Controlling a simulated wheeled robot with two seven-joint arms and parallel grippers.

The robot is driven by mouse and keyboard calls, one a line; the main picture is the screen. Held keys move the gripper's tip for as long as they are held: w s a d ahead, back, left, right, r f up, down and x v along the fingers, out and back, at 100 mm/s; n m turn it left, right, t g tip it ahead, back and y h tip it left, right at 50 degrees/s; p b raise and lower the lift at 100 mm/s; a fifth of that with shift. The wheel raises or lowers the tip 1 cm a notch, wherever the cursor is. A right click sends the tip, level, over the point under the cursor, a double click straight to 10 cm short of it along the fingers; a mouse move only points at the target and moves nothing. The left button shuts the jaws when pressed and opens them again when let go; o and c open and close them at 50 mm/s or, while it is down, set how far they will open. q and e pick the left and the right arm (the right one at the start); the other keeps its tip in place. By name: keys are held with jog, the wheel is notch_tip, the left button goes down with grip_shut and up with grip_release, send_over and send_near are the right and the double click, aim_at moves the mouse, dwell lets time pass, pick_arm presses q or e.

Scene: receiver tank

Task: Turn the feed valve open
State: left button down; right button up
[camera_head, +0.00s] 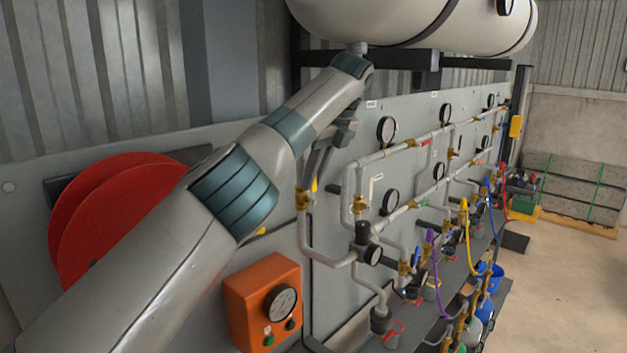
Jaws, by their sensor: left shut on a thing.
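My left arm reaches in from the lower left to the pipe panel. My left gripper (322,178) is at the left end of the pipework, fingers pointing down, shut on what looks like the yellow handle (314,185) of a brass valve. I take this to be the feed valve (302,199). It sits on a grey pipe that bends right below it. The fingers and wrist hide much of the handle, so its exact angle cannot be told. My right gripper is not in view.
A white tank (410,18) hangs above the panel. A red reel (100,215) and an orange gauge box (262,300) are at left. Gauges (387,130), pipes and coloured hoses (470,235) crowd the panel's right side. Open floor (560,290) lies at right.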

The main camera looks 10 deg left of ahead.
pick_arm(q)
jog(key=shift+r, duration=0.1)
jog(key=c, duration=1.7)
grip_release()
jog(key=shift+c, duration=0.2)
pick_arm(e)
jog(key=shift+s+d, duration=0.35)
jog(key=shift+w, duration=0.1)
